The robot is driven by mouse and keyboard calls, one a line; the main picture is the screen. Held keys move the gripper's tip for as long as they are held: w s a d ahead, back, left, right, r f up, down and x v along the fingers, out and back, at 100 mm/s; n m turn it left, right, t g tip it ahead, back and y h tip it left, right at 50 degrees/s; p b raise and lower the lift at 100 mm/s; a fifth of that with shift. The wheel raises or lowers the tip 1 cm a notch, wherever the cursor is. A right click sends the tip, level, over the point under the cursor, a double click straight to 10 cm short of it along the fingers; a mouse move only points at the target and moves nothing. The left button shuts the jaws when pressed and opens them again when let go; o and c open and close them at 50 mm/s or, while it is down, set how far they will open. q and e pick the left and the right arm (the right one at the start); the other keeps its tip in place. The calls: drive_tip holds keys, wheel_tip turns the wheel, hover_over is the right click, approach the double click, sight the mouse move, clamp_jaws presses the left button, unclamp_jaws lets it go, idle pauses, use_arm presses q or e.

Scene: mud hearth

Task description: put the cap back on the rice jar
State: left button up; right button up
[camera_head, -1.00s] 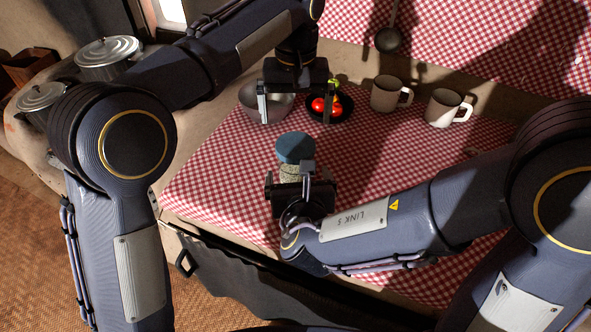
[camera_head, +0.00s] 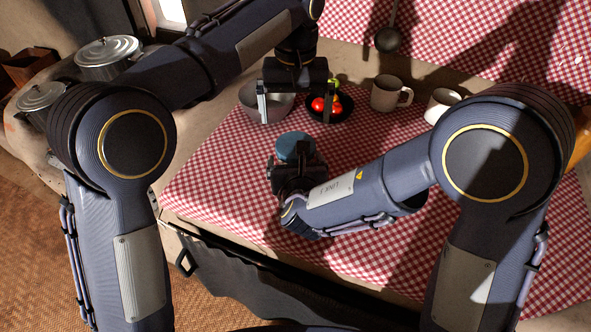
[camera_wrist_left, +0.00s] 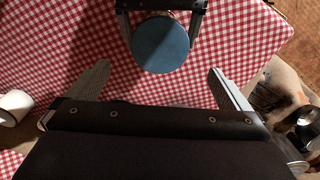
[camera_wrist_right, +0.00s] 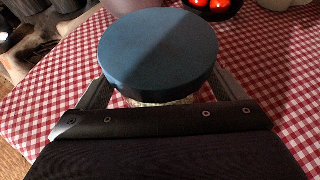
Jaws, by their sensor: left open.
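The rice jar (camera_wrist_right: 160,101) stands upright on the checkered cloth, with the round blue cap (camera_head: 295,147) on its top. The cap also shows in the left wrist view (camera_wrist_left: 160,43) and fills the middle of the right wrist view (camera_wrist_right: 158,50). It hides most of the jar; whether it is seated or loose I cannot tell. My right gripper (camera_wrist_left: 162,22) is low at the jar, its fingers apart on either side, below the cap. My left gripper (camera_head: 296,113) is open and empty above the cloth, behind the jar in the head view.
A grey bowl (camera_head: 252,99) and a dark bowl of red fruit (camera_head: 345,106) stand behind the jar. Two mugs (camera_head: 386,94) (camera_head: 440,104) stand to the right, one partly behind my right arm. Lidded pots (camera_head: 107,52) are at the left. The cloth left of the jar is clear.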

drive_tip(key=c, duration=1.4)
drive_tip(key=shift+c, duration=1.4)
use_arm(q)
drive_tip(key=shift+f+n, duration=0.1)
drive_tip(key=shift+n, duration=0.5)
use_arm(e)
drive_tip(key=shift+c, duration=0.5)
use_arm(q)
drive_tip(key=n, duration=0.4)
drive_tip(key=shift+f, duration=0.35)
drive_tip(key=n, duration=0.2)
drive_tip(key=shift+f+n+g, duration=0.15)
drive_tip(key=shift+n+g, duration=0.15)
drive_tip(key=shift+n, duration=0.1)
drive_tip(key=n, duration=0.5)
drive_tip(key=shift+f+n, duration=0.2)
drive_tip(key=shift+n, duration=0.2)
drive_tip(key=n, duration=0.2)
drive_tip(key=shift+n, duration=0.4)
drive_tip(key=n, duration=0.5)
drive_tip(key=shift+r+n, duration=0.15)
drive_tip(key=shift+n, duration=0.25)
drive_tip(key=n, duration=0.5)
drive_tip(key=shift+r, duration=0.3)
drive_tip(key=n, duration=0.4)
drive_tip(key=shift+r, duration=0.35)
drive_tip(key=shift+f, duration=4)
